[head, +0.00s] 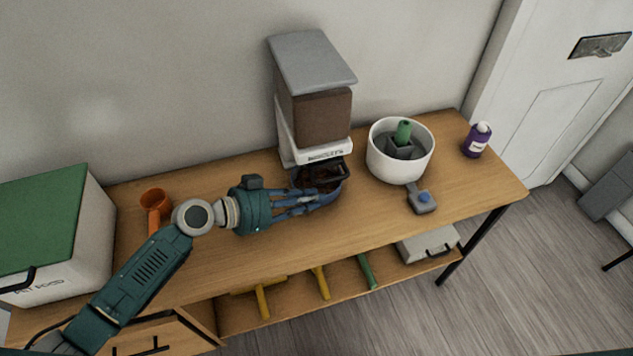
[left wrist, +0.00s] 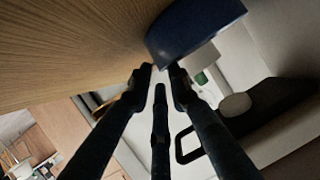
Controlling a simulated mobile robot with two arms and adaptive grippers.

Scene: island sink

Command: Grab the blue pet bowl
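My right gripper is not in view.
The dispenser (head: 313,95) stands behind the bowl. A white pot (head: 385,165) and a grey scoop-like tool (head: 421,199) are to the right, with a purple bottle (head: 477,142) farther right.

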